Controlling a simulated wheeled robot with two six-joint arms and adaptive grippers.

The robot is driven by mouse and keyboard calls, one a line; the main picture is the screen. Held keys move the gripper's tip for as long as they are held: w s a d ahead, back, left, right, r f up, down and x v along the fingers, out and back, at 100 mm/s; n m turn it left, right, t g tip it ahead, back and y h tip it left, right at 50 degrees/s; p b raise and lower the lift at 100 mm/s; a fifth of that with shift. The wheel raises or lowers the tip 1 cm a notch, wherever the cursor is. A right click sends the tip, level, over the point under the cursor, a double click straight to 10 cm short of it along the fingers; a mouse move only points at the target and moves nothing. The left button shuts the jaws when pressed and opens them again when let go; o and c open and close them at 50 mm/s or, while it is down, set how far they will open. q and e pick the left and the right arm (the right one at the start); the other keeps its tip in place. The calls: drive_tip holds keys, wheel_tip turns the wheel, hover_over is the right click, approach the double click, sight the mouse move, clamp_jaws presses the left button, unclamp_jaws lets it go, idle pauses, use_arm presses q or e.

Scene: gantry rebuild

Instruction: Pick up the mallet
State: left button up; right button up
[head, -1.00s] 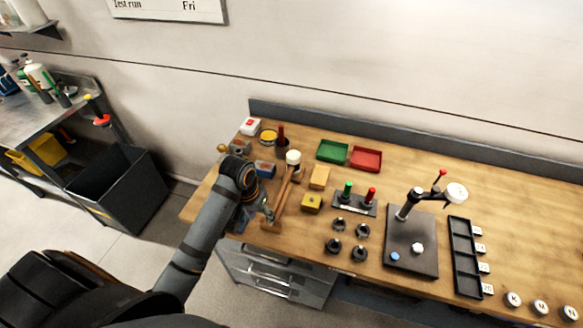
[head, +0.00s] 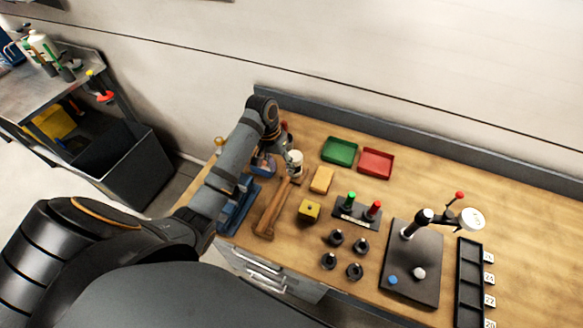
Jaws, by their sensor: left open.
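The mallet has a white head (head: 295,158) and a wooden handle (head: 276,203) that runs down toward the bench's front edge. It appears to lie on a wooden rest (head: 263,231). My left gripper (head: 284,148) is open and points down close beside the mallet's head, on its left. Its fingers are small and partly hidden by my wrist, so I cannot tell whether they touch the head. My right gripper is not in view.
A red tray (head: 376,163) sits farther right. A blue object (head: 238,208) lies left of the handle.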

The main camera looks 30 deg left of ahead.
sight(287, 176)
use_arm(q)
drive_tip(key=shift+w+d+f, duration=0.15)
drive_tip(key=shift+w+f, duration=0.05)
drive_tip(key=shift+f, duration=0.3)
drive_tip(key=shift+w+d+f, duration=0.1)
drive_tip(key=shift+w+f, duration=0.1)
drive_tip(key=shift+f, duration=0.3)
drive_tip(key=shift+w+d+f+p, duration=0.15)
drive_tip(key=shift+f+p, duration=0.3)
drive_tip(key=shift+w+d+f+p, duration=0.1)
drive_tip(key=shift+d+f+p, duration=0.05)
drive_tip(key=shift+f+p, duration=0.3)
drive_tip(key=f, duration=0.2)
drive_tip(key=shift+d+f+p, duration=0.25)
drive_tip(key=shift+f+p, duration=0.1)
drive_tip(key=shift+f, duration=0.4)
clamp_jaws()
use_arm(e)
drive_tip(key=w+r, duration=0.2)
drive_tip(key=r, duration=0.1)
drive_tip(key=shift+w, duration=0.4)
use_arm(q)
drive_tip(key=shift+w, duration=0.1)
